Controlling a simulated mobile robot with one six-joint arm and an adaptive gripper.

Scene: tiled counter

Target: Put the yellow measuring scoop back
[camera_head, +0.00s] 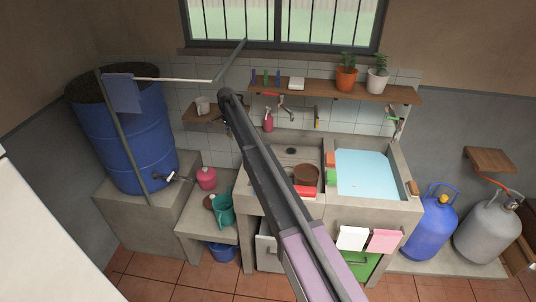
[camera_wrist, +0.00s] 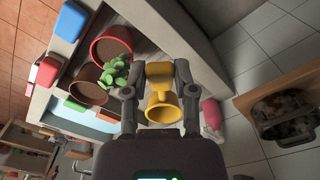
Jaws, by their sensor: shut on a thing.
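The yellow measuring scoop (camera_wrist: 163,106) shows in the wrist view between the two fingers of my gripper (camera_wrist: 159,74). The fingers are shut on its upper, block-like part, and its rounded cup hangs below toward the camera. In the head view my arm runs from the bottom edge up to the left, ending near the small wooden wall shelf (camera_head: 200,118). The scoop and the fingers cannot be made out there; my arm seems to hide them.
A white mug (camera_head: 203,105) stands on the small shelf. A pink bottle (camera_head: 268,123) stands behind the sink. The long shelf (camera_head: 330,93) holds two potted plants. A brown bowl (camera_head: 305,175) sits in the sink, beside the water-filled basin (camera_head: 366,174). A blue barrel (camera_head: 124,135) stands left.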

